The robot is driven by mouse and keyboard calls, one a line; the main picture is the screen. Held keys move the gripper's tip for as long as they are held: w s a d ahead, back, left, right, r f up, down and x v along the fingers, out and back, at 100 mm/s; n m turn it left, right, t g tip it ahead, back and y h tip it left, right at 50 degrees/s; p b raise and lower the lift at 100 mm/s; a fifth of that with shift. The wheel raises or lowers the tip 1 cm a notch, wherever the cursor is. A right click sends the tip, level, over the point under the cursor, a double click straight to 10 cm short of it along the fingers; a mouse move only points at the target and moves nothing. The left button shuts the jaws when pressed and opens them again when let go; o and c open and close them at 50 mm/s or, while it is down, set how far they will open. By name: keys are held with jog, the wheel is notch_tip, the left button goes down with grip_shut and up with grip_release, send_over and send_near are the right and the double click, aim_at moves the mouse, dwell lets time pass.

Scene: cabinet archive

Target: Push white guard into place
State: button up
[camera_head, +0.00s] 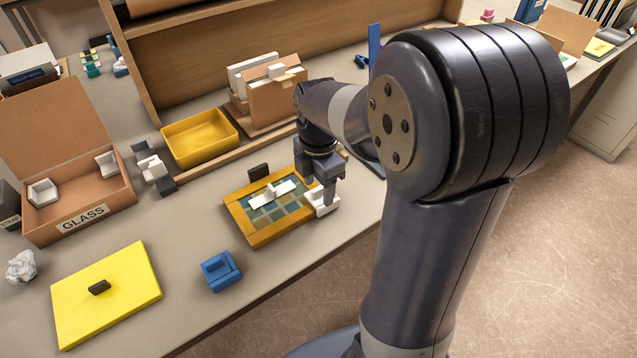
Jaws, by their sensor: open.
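A wooden frame (240,222) with a blue-green patterned panel (268,210) lies on the bench. A white guard (322,202) sits at the frame's right end, right by my gripper. Another white piece (270,193) lies across the panel. My gripper (315,190) points down over the frame's right end, with its fingers apart. One finger is close to the white guard; I cannot tell whether they touch. My arm and gripper partly hide that end of the frame, and how the guard is seated on it is unclear.
A cardboard box labelled GLASS (85,212) holds white corner pieces. A yellow tray (200,140), a yellow lid (105,300) and a blue block (220,270) stand around the frame. A black block (258,171) is just behind it.

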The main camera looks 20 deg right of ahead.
jog(key=shift+r, duration=0.15)
jog(key=shift+r+p, duration=2.65)
jog(key=shift+r, duration=0.2)
notch_tip(320, 180, up, 11)
jog(key=shift+f, duration=0.25)
notch_tip(320, 180, down, 12)
jog(key=shift+f+b, duration=0.1)
jog(key=shift+b, duration=0.65)
jog(key=shift+f+b, duration=0.4)
jog(key=shift+f, duration=0.05)
